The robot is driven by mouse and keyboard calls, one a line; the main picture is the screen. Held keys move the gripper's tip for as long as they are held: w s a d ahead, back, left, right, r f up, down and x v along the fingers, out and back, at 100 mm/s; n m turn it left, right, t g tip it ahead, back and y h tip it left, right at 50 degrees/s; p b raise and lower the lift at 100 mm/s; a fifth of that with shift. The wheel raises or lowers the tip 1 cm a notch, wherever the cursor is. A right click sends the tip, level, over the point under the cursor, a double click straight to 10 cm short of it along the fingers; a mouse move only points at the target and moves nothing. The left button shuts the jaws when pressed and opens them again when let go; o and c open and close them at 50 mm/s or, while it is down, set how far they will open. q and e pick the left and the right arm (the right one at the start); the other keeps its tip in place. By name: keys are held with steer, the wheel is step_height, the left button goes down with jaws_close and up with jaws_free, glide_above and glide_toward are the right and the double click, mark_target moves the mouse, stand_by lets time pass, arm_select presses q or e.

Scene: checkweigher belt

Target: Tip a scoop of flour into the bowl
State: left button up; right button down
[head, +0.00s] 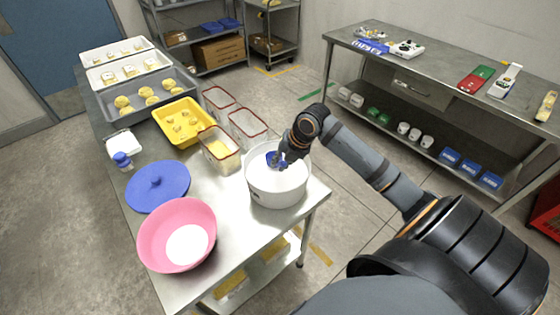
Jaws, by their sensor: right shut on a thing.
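A round white tub (277,197) stands at the right front corner of the steel table, with pale contents inside. My right gripper (277,161) reaches down into the tub's mouth. It is shut on a small blue scoop (270,155), which it partly covers. I cannot tell how much flour the scoop holds. A pink bowl (160,238) stands at the table's front edge, left of the tub, with a white patch, apparently flour, at its bottom. My left gripper is not in view.
A blue lid (158,187) lies behind the bowl. Clear red-rimmed bins (219,158) stand behind the tub, beside a yellow tray (183,124). A white scale-like box (125,144) and blue-capped bottle (122,160) stand at left. Bare steel lies between bowl and tub.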

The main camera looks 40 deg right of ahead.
step_height(320, 180, down, 6)
steer(key=b, duration=0.3)
steer(key=shift+b, duration=0.4)
steer(key=shift+r, duration=0.1)
stand_by(0.4)
step_height(320, 180, up, 13)
steer(key=p, duration=1.1)
steer(key=shift+f, duration=0.3)
